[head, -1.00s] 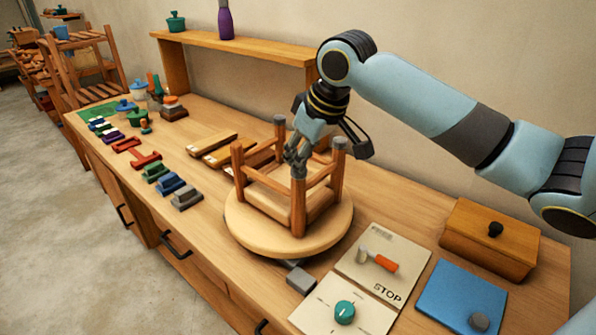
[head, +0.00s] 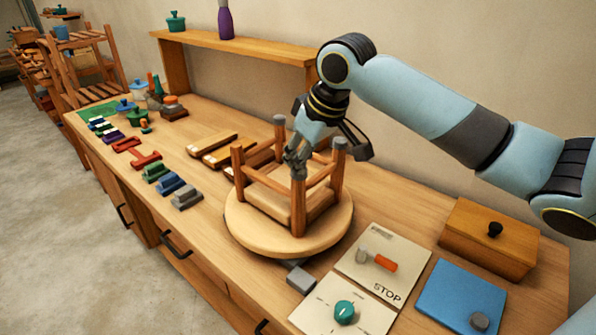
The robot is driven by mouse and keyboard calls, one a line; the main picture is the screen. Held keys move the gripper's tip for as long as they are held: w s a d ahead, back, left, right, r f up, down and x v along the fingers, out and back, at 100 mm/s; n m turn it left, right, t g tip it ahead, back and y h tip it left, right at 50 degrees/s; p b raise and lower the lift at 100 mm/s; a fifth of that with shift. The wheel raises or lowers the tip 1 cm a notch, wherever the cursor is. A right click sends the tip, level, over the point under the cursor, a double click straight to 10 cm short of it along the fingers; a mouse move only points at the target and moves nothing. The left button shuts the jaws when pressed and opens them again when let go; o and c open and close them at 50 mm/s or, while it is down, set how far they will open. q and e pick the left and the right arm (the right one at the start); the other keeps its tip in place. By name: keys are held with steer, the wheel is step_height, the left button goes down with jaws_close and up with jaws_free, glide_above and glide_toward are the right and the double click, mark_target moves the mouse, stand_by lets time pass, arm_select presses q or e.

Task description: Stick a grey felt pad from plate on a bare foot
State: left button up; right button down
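An upside-down wooden stool (head: 297,212) stands with its feet up on a round wooden turntable (head: 245,230). The back foot (head: 279,119) and the right foot (head: 340,143) look grey on top. The left foot (head: 237,152) looks bare brown. My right gripper (head: 297,165) points down at the top of the front leg, its fingertips close together and touching or nearly touching it. The fingers hide that foot and anything between them. A blue plate (head: 445,290) at the front right carries one round grey felt pad (head: 479,321). My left gripper is out of view.
A STOP panel with an orange-handled lever (head: 380,262) and a panel with a teal knob (head: 345,312) lie beside the turntable. A wooden box (head: 490,240) stands at the right. Clamps and blocks line the bench's left; a shelf (head: 240,42) stands behind.

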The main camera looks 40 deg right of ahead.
steer(key=shift+s+f, duration=0.1)
step_height(320, 180, up, 2)
steer(key=shift+p, duration=0.75)
steer(key=shift+r, duration=2.05)
